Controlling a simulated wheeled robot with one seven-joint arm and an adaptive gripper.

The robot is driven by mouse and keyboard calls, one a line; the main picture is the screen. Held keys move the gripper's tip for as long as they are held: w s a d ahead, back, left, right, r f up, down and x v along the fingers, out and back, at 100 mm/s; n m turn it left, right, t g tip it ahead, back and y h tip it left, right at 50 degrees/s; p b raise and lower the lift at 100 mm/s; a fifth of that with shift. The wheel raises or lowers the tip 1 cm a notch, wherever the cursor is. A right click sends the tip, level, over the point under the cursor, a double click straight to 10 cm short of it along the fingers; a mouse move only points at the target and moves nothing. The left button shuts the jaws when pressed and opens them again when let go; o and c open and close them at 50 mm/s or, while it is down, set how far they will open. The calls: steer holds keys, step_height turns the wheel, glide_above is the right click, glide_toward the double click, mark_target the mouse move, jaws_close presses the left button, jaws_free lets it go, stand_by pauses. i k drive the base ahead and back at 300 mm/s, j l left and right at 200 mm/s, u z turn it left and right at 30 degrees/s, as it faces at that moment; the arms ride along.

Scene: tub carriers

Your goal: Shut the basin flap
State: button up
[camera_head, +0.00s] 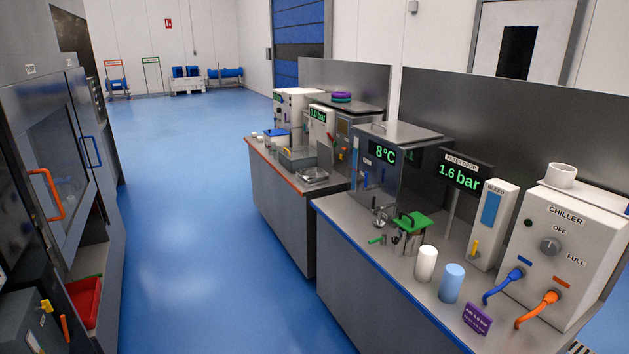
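No part that I can name for certain as the basin flap stands out. On the farther bench, a grey open-topped basin (297,158) sits near the front edge. A silver flat plate (313,176) lies beside it, and a thin upright grey panel (325,152) stands close behind; I cannot tell whether either is hinged to the basin. On the nearer bench, a steel bath unit (400,165) reading 8°C has a flat steel top with a handle, which looks level. My gripper is not in view.
The nearer bench (345,225) holds a green-topped stand (411,222), a white cylinder (426,263), a blue cylinder (452,283) and a chiller (565,250) with hoses. A cabinet with an orange handle (48,195) stands left. The blue floor aisle (190,220) between is clear.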

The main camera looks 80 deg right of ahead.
mark_target(324, 151)
steer(key=z, duration=2.7)
steer(key=i+j+z, duration=0.1)
steer(key=i, duration=0.55)
steer(key=i+j+z, duration=0.1)
steer(key=i+j, duration=0.25)
steer(key=i, duration=0.25)
steer(key=i+j+z, duration=0.1)
steer(key=i+j, duration=0.2)
steer(key=i, duration=0.35)
steer(key=i+j+z, duration=0.1)
steer(key=i+j, duration=0.25)
steer(key=i, duration=0.25)
steer(key=i+j+z, duration=0.1)
steer(key=i+j, duration=0.3)
steer(key=i, duration=0.2)
steer(key=i+j+z, duration=0.1)
steer(key=i+j, duration=0.35)
steer(key=i, duration=0.15)
